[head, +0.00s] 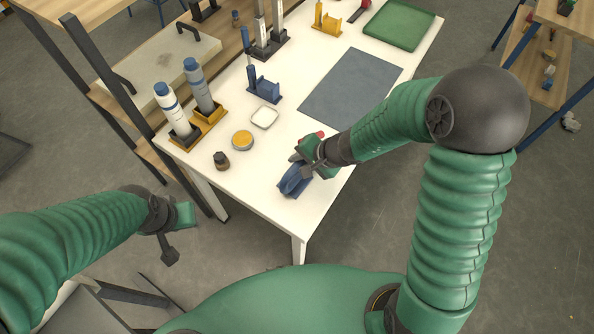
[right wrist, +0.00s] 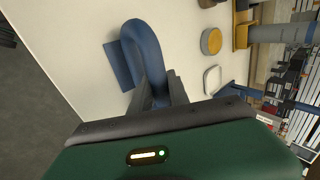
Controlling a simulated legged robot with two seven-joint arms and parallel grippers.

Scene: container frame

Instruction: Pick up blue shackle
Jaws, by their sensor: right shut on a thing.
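The blue shackle (head: 293,180) is at the near edge of the white table (head: 305,222). My right gripper (head: 303,163) is shut on it from above and behind, hiding part of it. In the right wrist view the shackle (right wrist: 148,58) shows as a thick blue curved loop between the two dark fingers (right wrist: 163,92), with a flat blue part beside it. I cannot tell whether it touches the table. My left gripper (head: 176,232) hangs beyond the table's left edge with its fingers spread and nothing between them.
Left of the shackle stand a small dark jar (head: 221,161), a round yellow-lidded tin (head: 242,140) and a small white dish (head: 265,117). A blue stand (head: 264,88) is behind. A grey mat (head: 352,88) lies clear.

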